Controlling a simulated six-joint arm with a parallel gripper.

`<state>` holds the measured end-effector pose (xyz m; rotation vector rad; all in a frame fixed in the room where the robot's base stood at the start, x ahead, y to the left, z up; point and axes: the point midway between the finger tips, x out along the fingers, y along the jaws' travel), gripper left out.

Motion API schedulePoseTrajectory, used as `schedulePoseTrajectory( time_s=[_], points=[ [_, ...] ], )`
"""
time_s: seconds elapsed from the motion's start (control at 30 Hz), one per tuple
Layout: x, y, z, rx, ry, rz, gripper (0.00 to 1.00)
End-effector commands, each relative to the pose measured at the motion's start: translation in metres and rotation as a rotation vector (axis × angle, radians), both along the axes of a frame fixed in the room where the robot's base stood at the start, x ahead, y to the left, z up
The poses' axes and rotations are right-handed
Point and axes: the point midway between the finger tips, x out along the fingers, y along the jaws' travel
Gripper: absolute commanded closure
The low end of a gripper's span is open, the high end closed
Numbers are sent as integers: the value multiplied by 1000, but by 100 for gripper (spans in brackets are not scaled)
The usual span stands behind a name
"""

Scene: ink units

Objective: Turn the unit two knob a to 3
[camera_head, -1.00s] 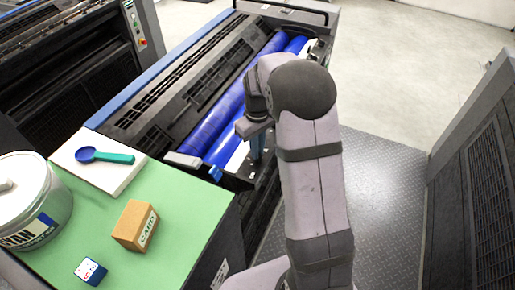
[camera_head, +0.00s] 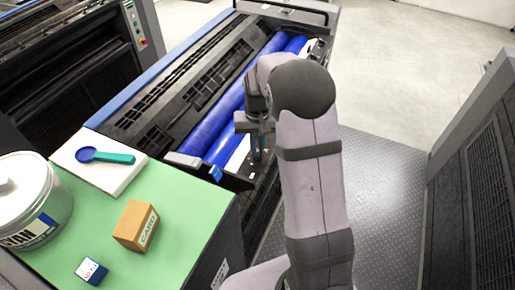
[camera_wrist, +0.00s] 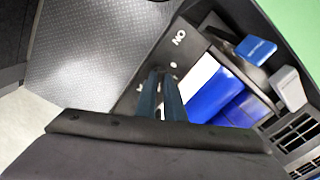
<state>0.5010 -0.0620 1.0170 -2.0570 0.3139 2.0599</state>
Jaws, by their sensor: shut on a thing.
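My gripper (camera_head: 258,157) points down at the dark end plate (camera_wrist: 210,20) of the middle ink unit, beside its blue rollers (camera_head: 215,130). In the wrist view its two narrow blue-grey fingers (camera_wrist: 161,82) are close together, with tips at the plate among white marks. They are shut on a small knob there, which the fingers hide almost wholly. White lettering that looks like "ON" (camera_wrist: 180,37) is printed close to the tips. The knob's pointer and setting cannot be read.
A blue tab (camera_wrist: 256,48) and a grey block (camera_wrist: 288,90) stick up near the rollers. The green bench (camera_head: 180,212) holds a paint can (camera_head: 40,215), a carton (camera_head: 136,226), a small blue box (camera_head: 91,270) and a spoon on a white pad. Floor plating (camera_head: 385,200) is clear at right.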

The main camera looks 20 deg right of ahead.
Motion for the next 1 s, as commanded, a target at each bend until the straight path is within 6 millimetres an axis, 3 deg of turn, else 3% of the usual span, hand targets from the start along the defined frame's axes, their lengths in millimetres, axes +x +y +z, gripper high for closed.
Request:
schedulePoseTrajectory(
  time_s=[0.33,0.87,0.9,0.93,1.0],
  points=[
    [2,0,2,-1,-6,-161,100],
    [2,0,2,0,-7,-188,100],
    [2,0,2,0,-7,-188,84],
    [2,0,2,0,-7,-187,77],
    [2,0,2,-1,-6,-187,73]
  ],
)
